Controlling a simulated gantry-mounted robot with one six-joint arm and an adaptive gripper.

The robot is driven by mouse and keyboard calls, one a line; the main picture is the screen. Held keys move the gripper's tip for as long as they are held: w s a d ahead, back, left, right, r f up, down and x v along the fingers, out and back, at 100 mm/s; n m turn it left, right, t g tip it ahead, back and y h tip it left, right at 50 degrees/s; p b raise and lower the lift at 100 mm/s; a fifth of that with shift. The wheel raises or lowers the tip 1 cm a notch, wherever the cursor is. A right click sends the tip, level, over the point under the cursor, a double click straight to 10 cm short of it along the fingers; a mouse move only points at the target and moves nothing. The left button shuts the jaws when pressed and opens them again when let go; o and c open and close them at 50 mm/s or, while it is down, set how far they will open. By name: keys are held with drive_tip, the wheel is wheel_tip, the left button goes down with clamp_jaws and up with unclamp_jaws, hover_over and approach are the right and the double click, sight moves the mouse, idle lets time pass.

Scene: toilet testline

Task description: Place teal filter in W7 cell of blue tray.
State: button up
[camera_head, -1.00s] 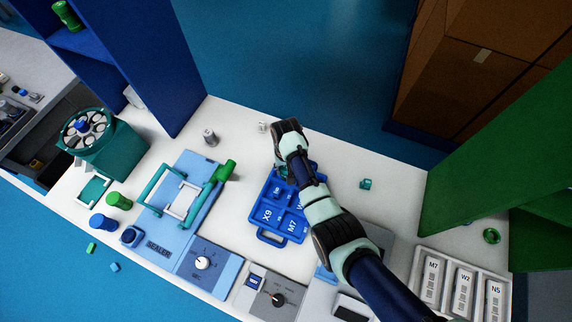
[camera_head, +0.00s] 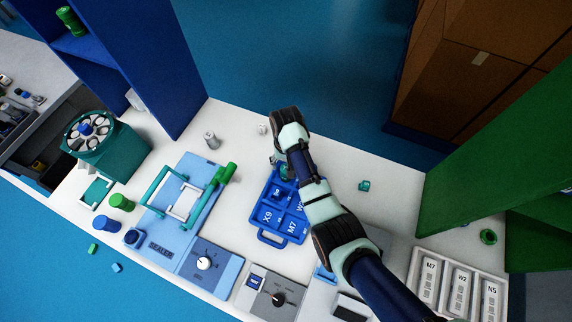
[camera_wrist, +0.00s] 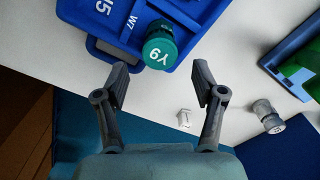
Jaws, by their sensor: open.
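The blue tray (camera_head: 271,238) lies on the white table, partly covered by my arm in the head view. It also shows in the wrist view (camera_wrist: 204,62). The teal filter (camera_wrist: 158,48), a short cylinder marked Y9 on its end, stands in the tray's corner cell beside the W7 label (camera_wrist: 126,32); its base is hidden. In the head view it is a small teal patch (camera_head: 287,172) beside my arm. My gripper (camera_wrist: 163,78) is open and empty, its fingers apart from the filter and just outside the tray edge.
A small white part (camera_wrist: 184,118) and a grey cylinder (camera_wrist: 267,112) stand on the table near my gripper. A light-blue sealer (camera_head: 180,215) stands left of the tray. A small teal piece (camera_head: 364,186) lies right of my arm on otherwise clear table.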

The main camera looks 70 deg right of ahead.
wheel_tip(320, 180, up, 6)
drive_tip(key=shift+f+p, duration=0.15)
drive_tip(key=shift+p, duration=0.15)
drive_tip(key=shift+w+a, duration=0.1)
drive_tip(key=w+a+r+n+t+h, duration=0.1)
drive_tip(key=w+a+r+n+t, duration=0.2)
drive_tip(key=w+a+r, duration=0.5)
drive_tip(key=w+a+r+n+t+h, duration=0.2)
drive_tip(key=w+a+n+t, duration=0.25)
drive_tip(key=a, duration=0.85)
drive_tip(key=s+a+r+n+t+y, duration=0.1)
drive_tip(key=a+r+n+t, duration=0.1)
drive_tip(key=a+r, duration=0.4)
drive_tip(key=s+a+r+n+t+y, duration=0.2)
drive_tip(key=a+r, duration=0.5)
drive_tip(key=a, duration=0.5)
drive_tip(key=shift+t, duration=0.65)
